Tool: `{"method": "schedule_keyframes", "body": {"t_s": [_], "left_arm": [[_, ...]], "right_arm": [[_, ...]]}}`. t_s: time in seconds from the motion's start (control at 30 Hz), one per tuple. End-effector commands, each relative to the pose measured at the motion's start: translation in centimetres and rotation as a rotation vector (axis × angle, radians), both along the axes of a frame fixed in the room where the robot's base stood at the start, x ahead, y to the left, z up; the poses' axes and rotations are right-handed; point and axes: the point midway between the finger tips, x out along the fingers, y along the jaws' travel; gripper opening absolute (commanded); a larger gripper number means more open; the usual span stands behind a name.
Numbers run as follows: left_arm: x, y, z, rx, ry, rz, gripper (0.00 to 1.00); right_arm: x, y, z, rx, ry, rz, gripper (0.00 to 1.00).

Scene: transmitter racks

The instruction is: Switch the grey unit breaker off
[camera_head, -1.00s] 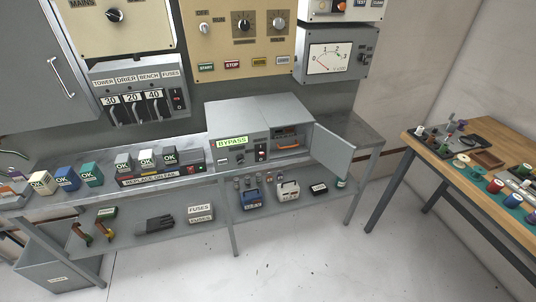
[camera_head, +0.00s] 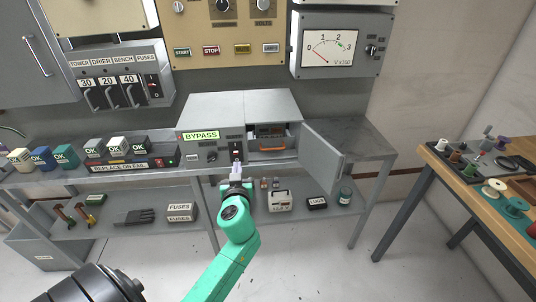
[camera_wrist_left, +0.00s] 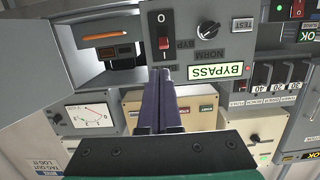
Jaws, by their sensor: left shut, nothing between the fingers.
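The grey unit (camera_head: 240,104) stands on the bench with a lit BYPASS display (camera_head: 201,135). Its breaker (camera_head: 236,149) is a small switch on the front panel; in the left wrist view the breaker (camera_wrist_left: 163,43) shows a red rocker on a black plate. I cannot tell its position for certain. My left gripper (camera_head: 236,171) is shut and empty, its fingertips just below the breaker in the head view. The left wrist view shows the closed fingers (camera_wrist_left: 160,78) pointing at the panel close to the breaker; contact is unclear. My right gripper is not in view.
The unit's door (camera_head: 322,158) stands open on the right, beside an open compartment (camera_head: 270,140). A knob (camera_wrist_left: 208,28) sits beside the breaker. The lower shelf holds a white box (camera_head: 279,201) and other items. A wooden table (camera_head: 480,185) stands at right.

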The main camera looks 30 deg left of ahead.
Motion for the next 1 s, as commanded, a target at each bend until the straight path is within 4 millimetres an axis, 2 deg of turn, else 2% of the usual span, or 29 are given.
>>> {"method": "schedule_keyframes", "body": {"t_s": [0.3,0.43,0.8,1.0], "left_arm": [[0.0,0.1,0.5,0.001,-0.012,0.005,0.0],[0.6,0.5,0.4,0.003,-0.01,0.003,0.0],[6.2,4.9,-0.6,0.003,-0.009,0.003,0.0],[7.8,6.0,-1.1,0.001,-0.008,0.003,0.0]], "right_arm": [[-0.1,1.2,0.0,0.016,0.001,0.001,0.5],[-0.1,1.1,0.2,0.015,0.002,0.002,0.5],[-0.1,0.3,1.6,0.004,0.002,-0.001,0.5],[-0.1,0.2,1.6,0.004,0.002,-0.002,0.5]]}}
